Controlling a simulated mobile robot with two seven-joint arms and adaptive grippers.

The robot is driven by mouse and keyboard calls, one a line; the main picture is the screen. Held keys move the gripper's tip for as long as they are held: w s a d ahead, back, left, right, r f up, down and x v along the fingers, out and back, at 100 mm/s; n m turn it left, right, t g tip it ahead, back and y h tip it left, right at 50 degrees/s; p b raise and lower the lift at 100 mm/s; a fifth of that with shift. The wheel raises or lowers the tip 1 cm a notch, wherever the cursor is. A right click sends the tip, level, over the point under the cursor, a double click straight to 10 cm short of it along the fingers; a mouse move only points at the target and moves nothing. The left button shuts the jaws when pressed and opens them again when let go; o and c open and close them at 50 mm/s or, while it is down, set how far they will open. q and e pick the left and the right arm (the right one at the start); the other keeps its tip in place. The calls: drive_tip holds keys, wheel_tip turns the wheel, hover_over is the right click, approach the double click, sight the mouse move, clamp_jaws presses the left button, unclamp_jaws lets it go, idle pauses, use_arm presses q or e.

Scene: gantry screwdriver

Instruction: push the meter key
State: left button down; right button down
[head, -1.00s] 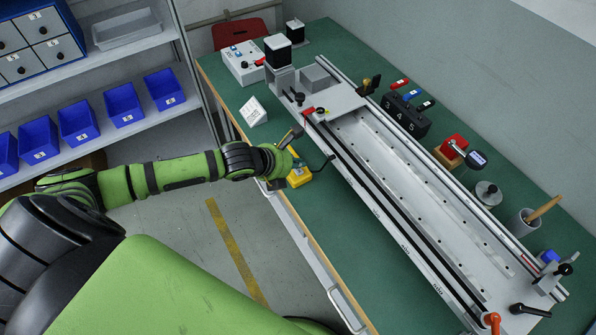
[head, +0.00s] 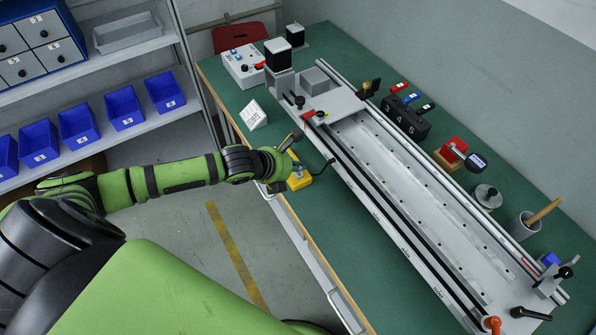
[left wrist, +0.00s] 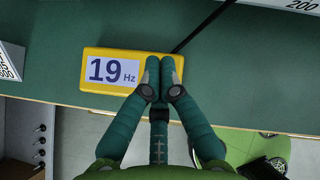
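The meter (head: 299,182) is a small yellow box near the left edge of the green bench top. In the left wrist view the meter (left wrist: 92,85) lies flat, and its white display reads 19 Hz. My left gripper (head: 297,167) is over the meter in the head view. In the left wrist view the two fingers of my left gripper (left wrist: 160,72) are together, with nothing seen between them. Their tips cover the right part of the meter's face, to the right of the display. The key is not visible. I cannot tell whether the tips touch the meter. My right gripper is not in view.
A long metal gantry rail (head: 430,215) stands right of the meter, and a dark cable runs from the meter toward it. A white card stand (head: 253,115) and a white control box (head: 243,65) are further back. Free bench lies in front of the meter.

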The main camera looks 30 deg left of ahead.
sight(296, 175)
use_arm(q)
drive_tip(key=shift+f, duration=0.1)
drive_tip(key=shift+f, duration=0.35)
drive_tip(key=shift+f, duration=0.2)
idle(0.6)
drive_tip(key=shift+r+p, duration=0.55)
drive_tip(key=shift+r, duration=0.1)
wheel_tip(296, 175, up, 6)
drive_tip(key=p, duration=0.6)
drive_tip(key=shift+r, duration=0.1)
idle(0.4)
